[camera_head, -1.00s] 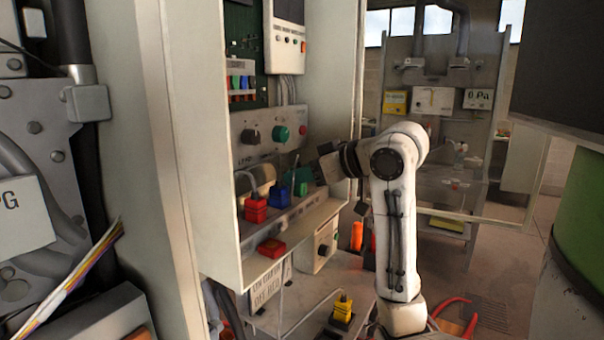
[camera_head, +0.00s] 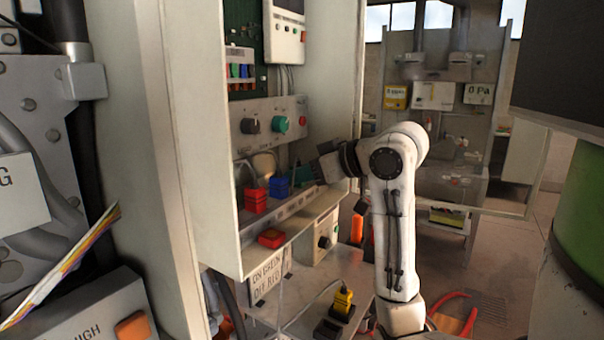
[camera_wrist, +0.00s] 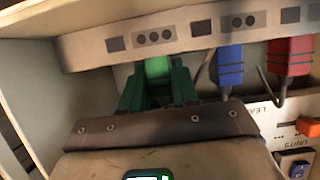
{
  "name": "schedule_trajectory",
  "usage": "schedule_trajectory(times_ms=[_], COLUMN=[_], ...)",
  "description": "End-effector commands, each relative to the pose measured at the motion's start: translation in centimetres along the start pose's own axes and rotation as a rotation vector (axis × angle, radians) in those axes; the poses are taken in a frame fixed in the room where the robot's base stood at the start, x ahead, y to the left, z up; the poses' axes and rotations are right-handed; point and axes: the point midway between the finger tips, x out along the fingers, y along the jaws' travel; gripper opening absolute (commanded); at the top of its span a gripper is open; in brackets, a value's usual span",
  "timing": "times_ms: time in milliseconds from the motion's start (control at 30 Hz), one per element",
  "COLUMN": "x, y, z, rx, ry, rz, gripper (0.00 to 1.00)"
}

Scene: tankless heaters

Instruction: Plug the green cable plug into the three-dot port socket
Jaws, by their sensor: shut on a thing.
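My gripper (camera_wrist: 157,92) is shut on the green plug (camera_wrist: 157,68), seen between its green fingers in the wrist view. The plug lies just below the three-dot mark (camera_wrist: 155,37) on the pale socket strip, roughly in line with it. The socket opening is hidden, so I cannot tell whether the plug is in it. In the head view my gripper (camera_head: 318,168) reaches into the open cabinet, right of the blue plug, and mostly hides the green plug.
A blue plug (camera_head: 279,187) and a red plug (camera_head: 255,200) stand on the strip to the left in the head view. A loose red block (camera_head: 271,238) lies on the cabinet ledge. A yellow plug (camera_head: 343,300) stands on the lower surface.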

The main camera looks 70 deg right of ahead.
Motion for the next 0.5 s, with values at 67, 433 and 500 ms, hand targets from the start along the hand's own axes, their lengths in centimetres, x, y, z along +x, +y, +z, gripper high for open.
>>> schedule_trajectory(times_ms=[67, 433, 500], x=[0.0, 0.01, 0.01], y=[0.0, 0.0, 0.0], z=[0.0, 0.0, 0.0], rx=[0.0, 0.0, 0.0], ry=[0.0, 0.0, 0.0], rz=[0.0, 0.0, 0.0], gripper=[0.33, 0.59, 0.59])
